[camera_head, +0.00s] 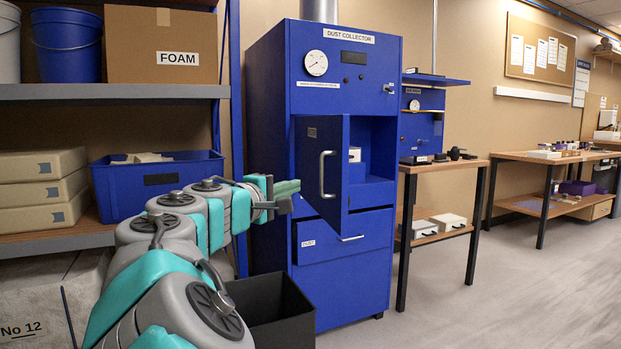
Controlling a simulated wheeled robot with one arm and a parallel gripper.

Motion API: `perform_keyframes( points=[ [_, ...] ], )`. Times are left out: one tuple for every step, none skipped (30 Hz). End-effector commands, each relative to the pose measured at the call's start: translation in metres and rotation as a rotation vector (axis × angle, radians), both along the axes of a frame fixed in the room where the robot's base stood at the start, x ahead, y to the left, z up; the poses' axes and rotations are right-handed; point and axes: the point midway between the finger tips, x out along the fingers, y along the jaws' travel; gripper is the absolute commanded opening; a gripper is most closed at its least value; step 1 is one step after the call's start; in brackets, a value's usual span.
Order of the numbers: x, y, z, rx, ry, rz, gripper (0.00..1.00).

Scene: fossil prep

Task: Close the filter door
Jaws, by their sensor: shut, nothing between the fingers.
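The blue dust collector (268,140) stands in the middle of the view. A vertical metal handle (323,174) is on the door's outer face. Part of the compartment (372,150) behind shows to the right of the door, with blue and white parts inside. My gripper (296,188) is shut and empty, just left of the door's left edge and at about the height of the handle's lower end. Contact with the door cannot be told.
A black open bin (262,325) stands on the floor in front of the collector. Shelving with a blue crate (207,160) is on the left. A wooden workbench (440,169) stands right. The floor (500,300) at the right front is clear.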

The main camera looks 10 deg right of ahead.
Motion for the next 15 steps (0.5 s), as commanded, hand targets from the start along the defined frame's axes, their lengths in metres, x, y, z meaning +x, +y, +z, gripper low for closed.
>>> perform_keyframes(
  points=[
    [0.002,0.001,0.001,-0.003,-0.003,0.003,0.0],
    [0.004,0.0,0.001,-0.004,-0.002,0.003,0.0],
    [0.007,-0.002,0.001,-0.004,-0.002,0.003,0.0],
    [0.009,-0.004,0.0,-0.004,-0.001,0.002,0.0],
    [0.012,-0.007,0.0,-0.004,-0.001,0.001,0.0],
    [0.017,-0.011,0.0,-0.004,0.0,0.001,0.0],
    [0.021,-0.014,0.0,-0.002,0.001,0.0,0.0],
    [0.025,-0.018,0.0,-0.002,0.001,0.0,0.0],
    [0.031,-0.023,0.0,-0.002,0.001,0.0,0.0],
    [0.036,-0.026,0.0,-0.001,0.001,0.001,0.0],
    [0.04,-0.03,0.0,-0.001,0.001,0.001,0.0],
    [0.047,-0.035,0.001,-0.001,0.0,0.002,0.0],
    [0.052,-0.038,0.0,-0.001,0.001,0.002,0.0],
    [0.057,-0.041,0.0,-0.001,0.001,0.003,0.0],
    [0.063,-0.047,0.0,-0.001,0.001,0.002,0.0]
  ],
)
